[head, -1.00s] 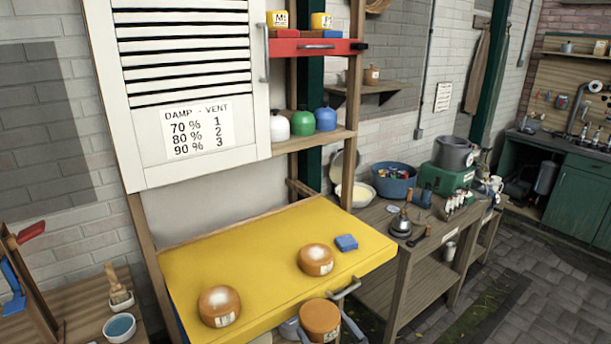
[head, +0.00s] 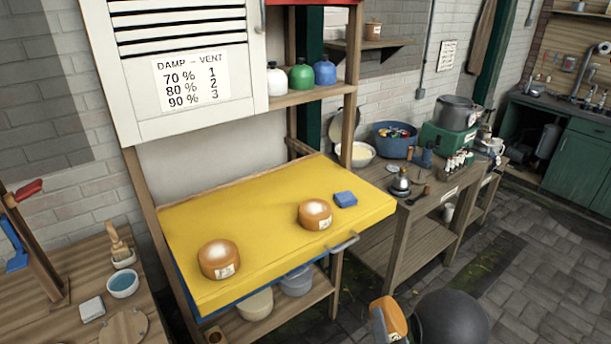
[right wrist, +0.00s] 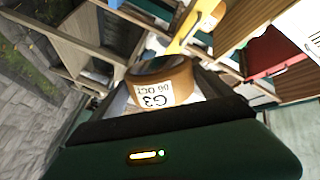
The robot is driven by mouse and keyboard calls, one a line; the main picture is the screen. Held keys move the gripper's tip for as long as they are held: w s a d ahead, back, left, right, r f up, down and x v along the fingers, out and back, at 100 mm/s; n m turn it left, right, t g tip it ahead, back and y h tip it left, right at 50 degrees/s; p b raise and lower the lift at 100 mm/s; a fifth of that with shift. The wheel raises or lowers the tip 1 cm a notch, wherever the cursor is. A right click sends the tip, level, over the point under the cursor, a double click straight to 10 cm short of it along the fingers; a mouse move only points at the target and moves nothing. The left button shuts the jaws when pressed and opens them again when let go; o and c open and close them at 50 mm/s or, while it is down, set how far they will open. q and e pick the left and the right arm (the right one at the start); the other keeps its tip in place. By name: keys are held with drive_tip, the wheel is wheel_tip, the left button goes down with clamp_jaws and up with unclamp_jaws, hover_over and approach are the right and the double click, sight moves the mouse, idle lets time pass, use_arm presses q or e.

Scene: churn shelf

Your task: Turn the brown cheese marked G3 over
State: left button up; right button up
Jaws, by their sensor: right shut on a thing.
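The brown cheese marked G3 (right wrist: 163,88) is a round cheese with a white label in the right wrist view. The label reads G3 and 06 OCT and appears upside down there. My right gripper (right wrist: 165,92) is shut on it. In the head view the held cheese (head: 392,318) is at the bottom, clear of the shelf, with its brown face tilted. My right gripper partly hides it. My left gripper is not in view.
The yellow shelf (head: 260,235) bears two other brown cheeses with pale tops, one left (head: 218,260) and one right (head: 315,214), and a blue block (head: 345,199). Bare yellow room lies between and behind them. A metal handle (head: 343,243) sticks out at its front edge.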

drive_tip(key=m, duration=0.3)
drive_tip(key=shift+d+f, duration=0.15)
drive_tip(key=shift+d, duration=0.05)
drive_tip(key=m, duration=0.3)
drive_tip(key=shift+m, duration=1)
drive_tip(key=m, duration=0.4)
drive_tip(key=shift+r, duration=0.2)
drive_tip(key=m+p, duration=0.1)
drive_tip(key=m, duration=0.4)
drive_tip(key=shift+a+r+m, duration=0.1)
drive_tip(key=shift+a+m, duration=0.05)
drive_tip(key=shift+m, duration=0.15)
drive_tip(key=m+p, duration=0.1)
drive_tip(key=m, duration=0.5)
drive_tip(key=shift+m, duration=1)
